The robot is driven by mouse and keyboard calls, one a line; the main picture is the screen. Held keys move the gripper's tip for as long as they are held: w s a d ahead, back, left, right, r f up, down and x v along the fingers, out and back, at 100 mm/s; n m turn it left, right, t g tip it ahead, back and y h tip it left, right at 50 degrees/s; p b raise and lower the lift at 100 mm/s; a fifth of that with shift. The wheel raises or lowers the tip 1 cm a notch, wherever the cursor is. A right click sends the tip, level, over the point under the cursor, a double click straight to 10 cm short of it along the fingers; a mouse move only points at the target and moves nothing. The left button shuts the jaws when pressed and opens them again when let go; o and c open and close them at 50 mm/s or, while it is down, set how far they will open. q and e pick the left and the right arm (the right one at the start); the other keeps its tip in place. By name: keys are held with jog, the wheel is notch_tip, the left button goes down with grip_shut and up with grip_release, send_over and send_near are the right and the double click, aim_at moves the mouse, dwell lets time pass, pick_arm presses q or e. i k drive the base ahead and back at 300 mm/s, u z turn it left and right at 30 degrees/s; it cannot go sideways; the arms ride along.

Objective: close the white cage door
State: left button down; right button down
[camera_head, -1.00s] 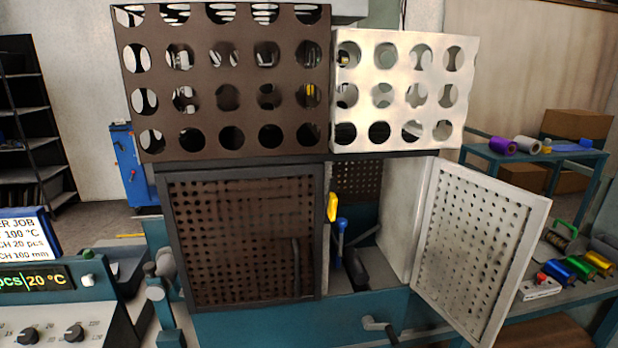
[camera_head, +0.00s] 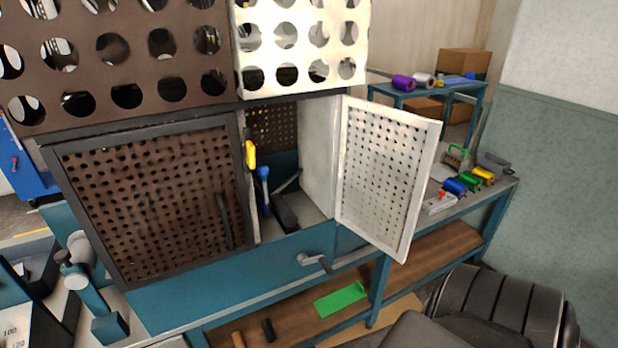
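The white cage door (camera_head: 385,172) is a white-framed panel full of round holes. It stands swung open to the right, hinged at the right side of the cage opening, and its free edge points out toward me. The white side wall of the cage (camera_head: 319,150) shows left of the door. Inside the opening are a blue-topped lever (camera_head: 264,180) and dark machine parts. Neither gripper shows in the view.
The brown cage door (camera_head: 155,195) left of the opening is shut. A yellow handle (camera_head: 250,155) sits between them. A crank handle (camera_head: 315,262) sticks out below. Colored foil rolls (camera_head: 468,181) lie on the bench right of the white door.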

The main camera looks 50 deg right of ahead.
aim_at(403, 188)
jog(key=u, duration=2.6)
jog(key=k, duration=2.4)
jog(key=z, duration=2.25)
